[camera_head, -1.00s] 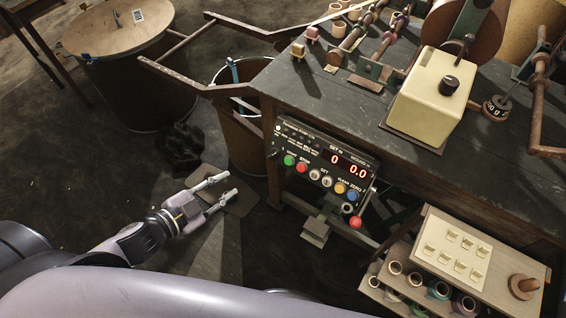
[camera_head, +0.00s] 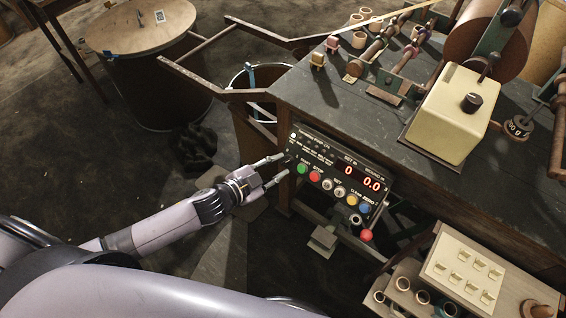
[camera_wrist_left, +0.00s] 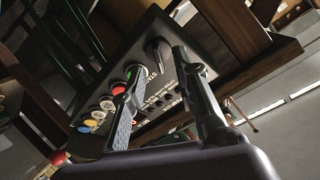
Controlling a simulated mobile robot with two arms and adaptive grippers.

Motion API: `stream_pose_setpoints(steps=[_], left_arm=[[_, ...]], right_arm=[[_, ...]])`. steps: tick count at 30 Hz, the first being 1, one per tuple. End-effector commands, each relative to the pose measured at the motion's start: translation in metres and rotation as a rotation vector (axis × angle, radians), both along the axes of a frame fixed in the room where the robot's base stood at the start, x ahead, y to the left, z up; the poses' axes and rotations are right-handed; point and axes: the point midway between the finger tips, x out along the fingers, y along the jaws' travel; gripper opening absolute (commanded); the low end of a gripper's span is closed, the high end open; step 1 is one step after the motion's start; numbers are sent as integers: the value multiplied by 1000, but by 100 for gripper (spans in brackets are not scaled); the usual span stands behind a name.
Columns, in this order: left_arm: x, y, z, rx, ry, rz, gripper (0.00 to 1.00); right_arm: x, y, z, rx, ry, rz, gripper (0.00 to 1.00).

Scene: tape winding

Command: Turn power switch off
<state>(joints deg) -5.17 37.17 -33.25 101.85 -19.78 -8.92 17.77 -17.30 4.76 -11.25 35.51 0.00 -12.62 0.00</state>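The control panel (camera_head: 335,178) with red digits "0" and "0.0" hangs on the front of the workbench. A dark switch lever (camera_wrist_left: 157,49) stands out near one end of the panel in the left wrist view. My left gripper (camera_head: 284,165) reaches the left end of the panel with its two fingers apart. In the left wrist view the open fingers (camera_wrist_left: 157,61) lie to either side of the lever's line; whether either touches it, I cannot tell. In the head view the fingertips largely hide the lever. My right gripper is in neither view.
Green (camera_head: 302,169) and red (camera_head: 315,176) buttons sit close beside the fingers, with a row of other knobs to their right. The dark workbench (camera_head: 325,100) overhangs the panel. Open floor lies left of the panel.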

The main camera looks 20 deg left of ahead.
Motion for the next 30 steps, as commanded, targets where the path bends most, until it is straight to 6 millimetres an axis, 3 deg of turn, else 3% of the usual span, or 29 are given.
stream_pose_setpoints(steps=[6,17,30], left_arm=[[21,-11,-8,-1,-1,1,28],[24,-13,-10,-1,0,0,28],[24,-13,-10,-1,0,0,0]], right_arm=[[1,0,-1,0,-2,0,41],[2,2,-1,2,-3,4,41],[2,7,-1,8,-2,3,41]])
